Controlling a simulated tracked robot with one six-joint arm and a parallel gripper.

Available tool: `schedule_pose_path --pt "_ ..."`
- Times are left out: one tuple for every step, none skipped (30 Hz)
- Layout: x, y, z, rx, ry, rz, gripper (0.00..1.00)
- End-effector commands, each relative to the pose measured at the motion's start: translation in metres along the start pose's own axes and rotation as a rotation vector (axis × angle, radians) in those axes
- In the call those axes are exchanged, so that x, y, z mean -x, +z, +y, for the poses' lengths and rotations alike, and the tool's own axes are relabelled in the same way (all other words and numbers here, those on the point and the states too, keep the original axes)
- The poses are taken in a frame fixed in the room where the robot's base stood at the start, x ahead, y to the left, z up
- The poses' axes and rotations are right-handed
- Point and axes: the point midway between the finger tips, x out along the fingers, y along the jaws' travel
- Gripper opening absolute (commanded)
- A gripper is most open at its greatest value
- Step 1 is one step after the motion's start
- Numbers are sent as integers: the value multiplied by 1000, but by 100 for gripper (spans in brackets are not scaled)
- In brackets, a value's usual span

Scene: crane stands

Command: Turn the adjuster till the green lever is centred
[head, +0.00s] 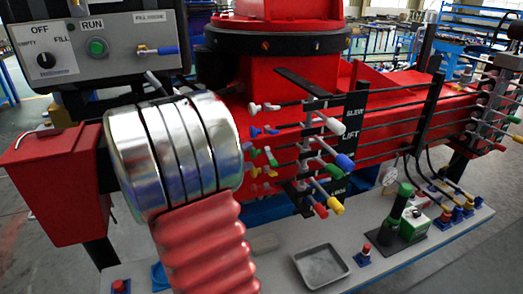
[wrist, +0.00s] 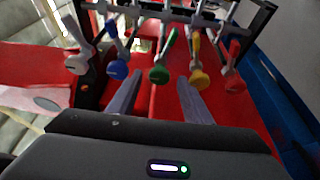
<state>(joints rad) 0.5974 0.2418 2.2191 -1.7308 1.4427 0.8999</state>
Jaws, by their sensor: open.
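The green lever (wrist: 160,72) ends in a round green knob, in the middle of a row of levers in the wrist view. In the head view its green knob (head: 334,171) is partly crowded by the blue one. My gripper (wrist: 161,80) is open and empty. In the wrist view its two grey fingers point towards the green knob, one on either side; I cannot tell whether they reach it. My gripper cannot be made out in the head view. I cannot pick out the adjuster for certain in either view.
Close by in the row are a white lever (wrist: 78,63), a blue lever (wrist: 117,69), a yellow lever (wrist: 197,79) and a red lever (wrist: 231,82). A control panel (head: 95,48) is upper left.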

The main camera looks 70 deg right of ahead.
Motion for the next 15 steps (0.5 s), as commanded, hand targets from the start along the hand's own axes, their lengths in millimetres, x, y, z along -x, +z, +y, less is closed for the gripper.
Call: schedule_pose_path --pt "-8 1 0 0 -1 -4 45" --pt "-11 1 0 0 0 -4 45" --pt "-17 1 0 0 0 -4 45" --pt "-21 1 0 0 0 -4 45" --pt "-24 1 0 0 -1 -3 45" --pt "-30 1 0 0 -1 -4 45" --pt "-34 1 0 0 0 -4 45" --pt "-38 1 0 0 0 -4 45" --pt "-43 1 0 0 0 -4 45" --pt "-47 1 0 0 -1 -4 45" --pt "-51 1 0 0 -1 -4 45" --pt "-56 1 0 -1 0 -3 45" --pt "-59 1 0 -1 0 -4 45" --pt "-63 1 0 -1 0 -4 45" --pt "-66 0 0 -1 -1 -3 45"
